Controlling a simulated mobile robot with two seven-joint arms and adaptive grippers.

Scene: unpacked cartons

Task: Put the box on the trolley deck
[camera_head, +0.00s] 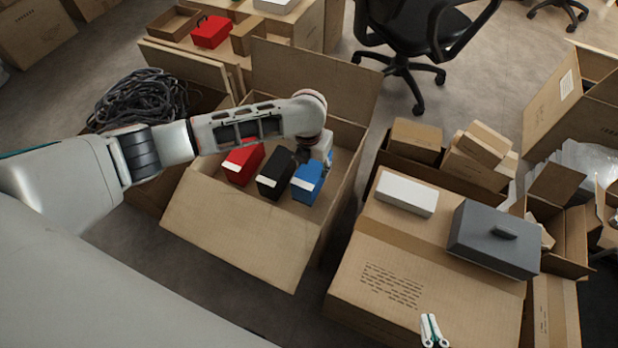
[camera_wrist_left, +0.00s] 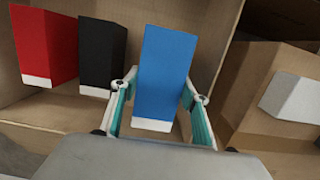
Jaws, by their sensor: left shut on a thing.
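A blue box (camera_head: 307,183) with a white lower edge stands in a large open carton (camera_head: 235,225), right of a black box (camera_head: 276,173) and a red box (camera_head: 243,160). My left gripper (camera_head: 322,158) reaches down into the carton. In the left wrist view its two fingers are shut on the blue box (camera_wrist_left: 165,75), one on each side. The black box (camera_wrist_left: 102,55) and red box (camera_wrist_left: 45,45) are beside it. My right gripper (camera_head: 433,330) shows only its white and teal fingers at the bottom edge; its opening is unclear. I cannot identify a trolley deck.
A closed carton (camera_head: 375,285) to the right carries a white box (camera_head: 407,194) and a grey case (camera_head: 493,240). More cartons crowd the right. A coil of black cable (camera_head: 135,100) lies at left. An office chair (camera_head: 420,40) stands behind on open floor.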

